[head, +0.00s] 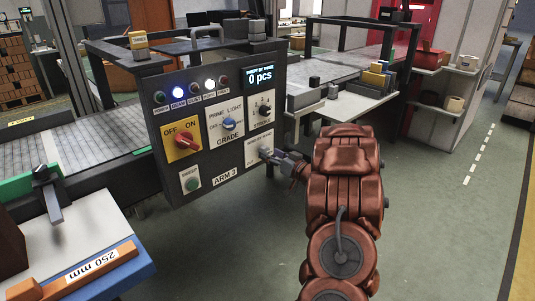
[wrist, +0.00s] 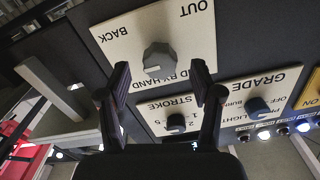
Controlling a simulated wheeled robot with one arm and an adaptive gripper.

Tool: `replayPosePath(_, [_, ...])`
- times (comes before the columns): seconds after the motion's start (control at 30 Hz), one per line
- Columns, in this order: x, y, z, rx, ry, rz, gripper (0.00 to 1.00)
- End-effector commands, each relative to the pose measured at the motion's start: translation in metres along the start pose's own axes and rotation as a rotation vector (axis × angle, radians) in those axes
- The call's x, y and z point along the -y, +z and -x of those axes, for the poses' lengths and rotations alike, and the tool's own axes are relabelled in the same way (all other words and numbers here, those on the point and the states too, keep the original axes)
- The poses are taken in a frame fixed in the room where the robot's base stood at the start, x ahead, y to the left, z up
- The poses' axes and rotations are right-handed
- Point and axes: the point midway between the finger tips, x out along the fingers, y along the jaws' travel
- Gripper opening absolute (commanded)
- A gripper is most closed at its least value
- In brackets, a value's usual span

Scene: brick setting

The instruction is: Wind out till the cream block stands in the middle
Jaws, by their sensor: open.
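The control panel (head: 215,120) carries a small plate at its lower right, where my gripper (head: 278,157) is. In the wrist view this plate (wrist: 195,45), upside down, reads OUT, BACK and BY HAND, and bears a grey knob (wrist: 157,59). My gripper (wrist: 161,72) is open, with one finger on each side of the knob and gaps visible between. The knob's pointer is a light line on its near side. I cannot make out for certain which thing is the cream block.
The panel's screen (head: 261,76) reads 0 pcs. A red switch (head: 186,141), a GRADE knob (head: 229,124) and a STROKE knob (head: 264,109) sit near the plate. A side table (head: 345,106) stands behind my arm. The green floor at right is clear.

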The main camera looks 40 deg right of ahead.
Motion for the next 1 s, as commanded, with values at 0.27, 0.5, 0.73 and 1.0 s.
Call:
replayPosePath(0.27, [0.0,0.0,-0.023,-0.002,-0.002,0.001,0.65])
replayPosePath(0.5, [0.0,-0.001,-0.024,-0.001,0.0,0.001,0.65])
replayPosePath(0.73, [0.0,0.0,-0.024,-0.001,0.0,0.001,0.46])
replayPosePath(1.0, [0.0,0.0,-0.024,-0.001,0.0,0.001,0.18])
